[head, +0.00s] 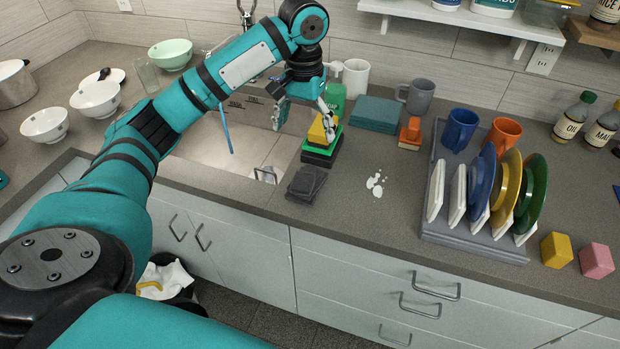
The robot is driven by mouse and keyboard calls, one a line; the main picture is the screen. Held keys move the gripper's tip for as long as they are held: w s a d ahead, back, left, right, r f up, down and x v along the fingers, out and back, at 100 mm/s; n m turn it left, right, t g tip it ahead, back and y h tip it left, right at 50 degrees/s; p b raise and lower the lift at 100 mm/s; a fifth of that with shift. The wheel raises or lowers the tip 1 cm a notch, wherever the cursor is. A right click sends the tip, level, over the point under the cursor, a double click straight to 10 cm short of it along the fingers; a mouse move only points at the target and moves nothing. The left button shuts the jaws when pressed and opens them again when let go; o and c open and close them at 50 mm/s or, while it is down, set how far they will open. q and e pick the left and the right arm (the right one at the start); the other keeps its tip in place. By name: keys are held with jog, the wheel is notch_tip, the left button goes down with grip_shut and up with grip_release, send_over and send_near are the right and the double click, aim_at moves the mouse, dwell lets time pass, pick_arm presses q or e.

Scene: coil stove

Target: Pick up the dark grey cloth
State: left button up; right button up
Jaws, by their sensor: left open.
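The dark grey cloth (306,183) lies folded on the counter, near its front edge and just right of the sink. My left gripper (303,118) is open and points down, behind and above the cloth in the picture, apart from it. Its right finger shows in front of or close to the yellow sponge on a small stack; I cannot tell whether they touch. My right gripper is out of view.
The stack of yellow (319,130), green and black pieces stands right behind the cloth. A white spill (376,184) lies to the right, before the dish rack (470,240). A teal folded cloth (375,113) and mugs are behind. The sink (215,150) is left.

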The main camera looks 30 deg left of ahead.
pick_arm(q)
notch_tip(320, 180, down, 5)
jog(key=p, duration=0.2)
send_over(306, 178)
notch_tip(306, 178, down, 5)
jog(key=shift+s+f, duration=0.1)
jog(key=shift+s, duration=0.05)
jog(key=shift+f, duration=0.8)
notch_tip(306, 178, down, 5)
jog(key=shift+r+p, duration=0.1)
jog(key=shift+p, duration=0.65)
jog(key=c, duration=1.3)
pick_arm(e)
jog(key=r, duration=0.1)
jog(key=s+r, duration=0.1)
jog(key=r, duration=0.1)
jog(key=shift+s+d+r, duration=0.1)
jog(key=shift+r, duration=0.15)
